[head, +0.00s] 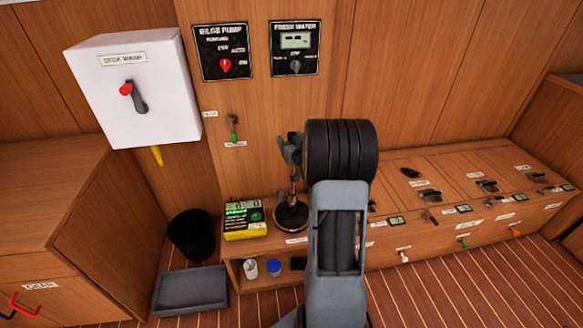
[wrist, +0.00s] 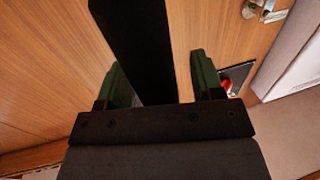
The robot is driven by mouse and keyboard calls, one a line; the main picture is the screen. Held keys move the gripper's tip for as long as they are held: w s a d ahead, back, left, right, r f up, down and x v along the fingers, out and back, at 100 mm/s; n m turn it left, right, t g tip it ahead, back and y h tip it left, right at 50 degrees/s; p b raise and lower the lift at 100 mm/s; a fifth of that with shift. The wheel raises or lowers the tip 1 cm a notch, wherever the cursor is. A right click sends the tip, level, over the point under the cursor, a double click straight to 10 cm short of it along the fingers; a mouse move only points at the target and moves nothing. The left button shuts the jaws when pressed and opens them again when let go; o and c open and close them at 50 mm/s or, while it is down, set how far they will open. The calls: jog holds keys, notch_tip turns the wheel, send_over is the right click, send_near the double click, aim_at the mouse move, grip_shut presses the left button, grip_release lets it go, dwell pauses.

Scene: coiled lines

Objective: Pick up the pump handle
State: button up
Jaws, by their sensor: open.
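My gripper (head: 289,150) is in front of the wooden wall in the head view, partly hidden behind my own dark wrist. Below it stands a round black base (head: 291,219) with a thin metal upright; I cannot tell whether this is the pump. In the wrist view my gripper (wrist: 163,85) has its two green-padded fingers apart. A long black bar (wrist: 138,45) runs from the top edge down between them. It looks like the pump handle, but its ends are hidden. I cannot tell whether the fingers touch it.
A yellow device (head: 245,221) sits left of the round base, on the low bench. A black bin (head: 191,235) and grey tray (head: 190,290) are on the floor. A white switch box (head: 139,90) juts out at the left. Bench lids with latches (head: 486,187) extend right.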

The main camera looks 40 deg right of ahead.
jog(key=shift+w, duration=0.2)
jog(key=shift+c, duration=0.3)
jog(key=c, duration=1)
